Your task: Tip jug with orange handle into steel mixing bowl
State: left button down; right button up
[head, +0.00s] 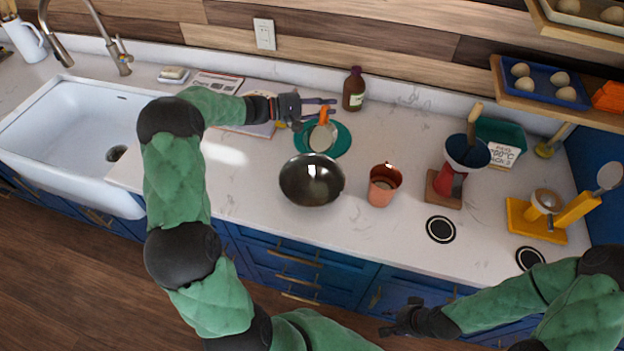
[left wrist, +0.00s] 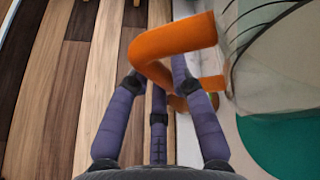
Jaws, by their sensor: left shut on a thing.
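The jug (head: 322,140) has a pale, see-through body and an orange handle (left wrist: 170,42). In the head view it is over a teal round mat (head: 343,134), behind the steel mixing bowl (head: 312,190); I cannot tell whether it touches the mat. My left gripper (head: 318,108) is shut on the handle; the left wrist view shows its purple fingers around the orange loop, with the jug body (left wrist: 280,65) at right. The bowl is dark, shiny and upright on the counter. My right gripper (head: 395,322) is low in front of the counter; its finger opening is unclear.
A copper cup (head: 383,190) stands right of the bowl. A brown bottle (head: 353,90) stands behind the jug. Further right are a red stand with a blue cone (head: 466,153) and a yellow stand (head: 535,222). The sink (head: 75,130) is at left.

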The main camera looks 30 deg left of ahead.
aim_at(321, 118)
pick_arm(q)
jog(key=shift+s+d+r+m+t+b, duration=0.1)
jog(key=shift+s+r+m+t+b, duration=0.2)
jog(key=shift+r+m+b, duration=0.15)
jog(key=shift+s+d+r+m+b, duration=0.1)
jog(key=shift+s+r+m+b, duration=0.2)
jog(key=shift+r+b, duration=0.2)
jog(key=shift+s+d+m+t+h+b, duration=0.15)
jog(key=shift+s+m+b, duration=0.25)
jog(key=shift+b, duration=0.45)
jog(key=shift+s+d+m+t+h+b, duration=0.15)
jog(key=shift+s+m+h+b, duration=0.15)
jog(key=shift+b, duration=0.5)
jog(key=shift+s+b, duration=0.3)
jog(key=shift+b, duration=0.05)
jog(key=shift+s+d+m+h+b, duration=0.1)
jog(key=shift+s+m+h+b, duration=0.15)
jog(key=shift+s+m+b, duration=0.55)
jog(key=shift+s+d+f+b, duration=0.15)
jog(key=shift+s+b, duration=0.4)
jog(key=shift+b, duration=0.65)
jog(key=shift+s+d+m, duration=0.1)
jog(key=shift+m, duration=0.15)
jog(key=shift+s+r+b, duration=0.25)
jog(key=shift+r+b, duration=0.05)
jog(key=shift+b, duration=0.5)
